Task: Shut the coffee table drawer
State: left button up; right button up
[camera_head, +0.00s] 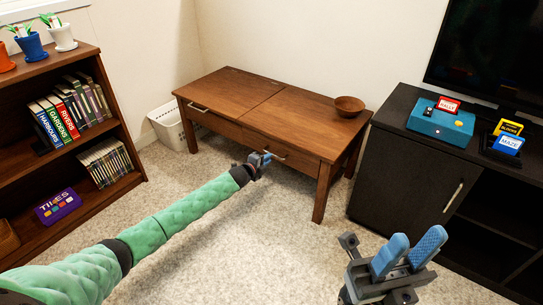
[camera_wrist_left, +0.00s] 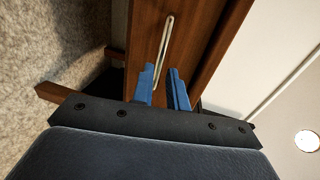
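The brown wooden coffee table (camera_head: 275,105) stands against the back wall. Its front has a left metal handle (camera_head: 198,108) and a right metal handle (camera_head: 277,154). I cannot tell how far either drawer stands out. My left gripper (camera_head: 262,160) is at the table front beside the right handle, partly hiding that drawer front. In the left wrist view, its blue fingers (camera_wrist_left: 164,85) are apart, pointing at the wooden front, with the handle (camera_wrist_left: 165,50) lined up with the gap; contact is unclear. My right gripper (camera_head: 409,245) is open and empty, away from the table.
A wooden bowl (camera_head: 349,106) sits on the table's right end. A bookshelf (camera_head: 25,157) stands at left, a white bin (camera_head: 168,128) behind it. A dark cabinet (camera_head: 400,170) stands right of the table. The carpet (camera_head: 235,245) before the table is clear.

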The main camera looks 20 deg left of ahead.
pick_arm(q)
jog(key=shift+v, duration=1.05)
